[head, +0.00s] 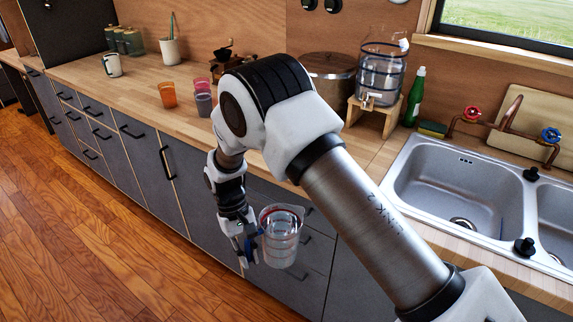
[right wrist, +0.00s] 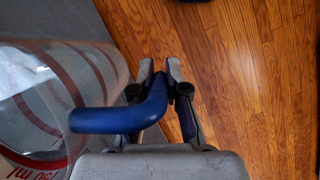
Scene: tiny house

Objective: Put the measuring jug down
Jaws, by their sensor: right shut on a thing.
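The measuring jug (head: 284,238) is clear with red markings and a blue handle. It hangs in front of the grey cabinet drawers, below the level of the counter top. My right gripper (head: 250,246) is shut on its handle. In the right wrist view the blue handle (right wrist: 125,117) runs between the two fingers of the gripper (right wrist: 160,75), and the clear jug body (right wrist: 45,100) is at the left, partly cut off by the frame. The jug looks roughly upright in the head view. My left gripper does not show.
The sink (head: 455,185) is at the right. The counter's front stretch left of the cups is clear.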

